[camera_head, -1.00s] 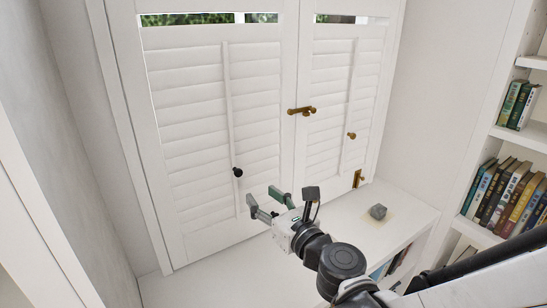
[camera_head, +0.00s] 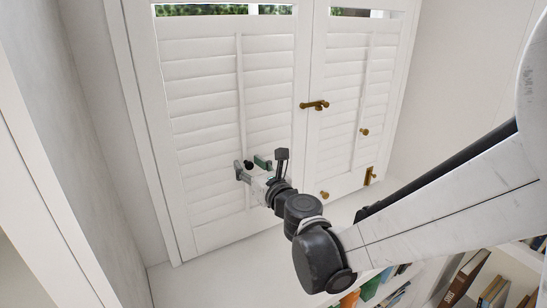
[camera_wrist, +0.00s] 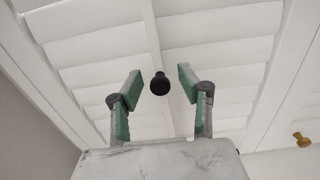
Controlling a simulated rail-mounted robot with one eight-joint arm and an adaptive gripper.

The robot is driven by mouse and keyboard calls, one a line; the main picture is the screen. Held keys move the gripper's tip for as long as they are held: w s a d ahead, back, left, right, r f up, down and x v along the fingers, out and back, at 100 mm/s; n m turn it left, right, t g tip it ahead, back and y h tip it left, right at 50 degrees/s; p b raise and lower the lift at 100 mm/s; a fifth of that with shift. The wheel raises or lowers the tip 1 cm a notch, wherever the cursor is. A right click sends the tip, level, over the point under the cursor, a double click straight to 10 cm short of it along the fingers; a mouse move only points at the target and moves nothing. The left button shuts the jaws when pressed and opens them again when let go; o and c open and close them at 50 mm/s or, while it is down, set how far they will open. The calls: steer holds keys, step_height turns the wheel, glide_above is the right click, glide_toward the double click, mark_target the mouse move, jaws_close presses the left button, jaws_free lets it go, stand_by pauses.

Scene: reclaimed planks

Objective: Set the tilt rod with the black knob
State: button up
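The black knob (camera_wrist: 160,84) sits on a white vertical tilt rod (camera_wrist: 152,35) in front of white louvers. In the wrist view my gripper (camera_wrist: 158,82) is open, with one green-padded finger on each side of the knob and a gap on both sides. In the head view the knob (camera_head: 249,165) shows between the fingertips of my gripper (camera_head: 254,168). The tilt rod (camera_head: 240,90) runs up the left shutter panel (camera_head: 200,85). How far the fingertips reach along the knob's depth is hard to tell.
A brass latch (camera_head: 314,105) joins the two shutter panels. The right panel has its own rod with a brass knob (camera_head: 364,132), and more brass fittings sit low on it. A white sill (camera_head: 235,275) lies below, and books (camera_head: 462,277) stand at lower right.

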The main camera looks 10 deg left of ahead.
mark_target(244, 143)
steer(key=shift+c, duration=0.4)
jaws_close()
step_height(244, 143, up, 6)
steer(key=p, duration=0.3)
steer(key=shift+f, duration=0.2)
steer(key=shift+w+f, duration=0.1)
steer(key=shift+o, duration=0.4)
jaws_free()
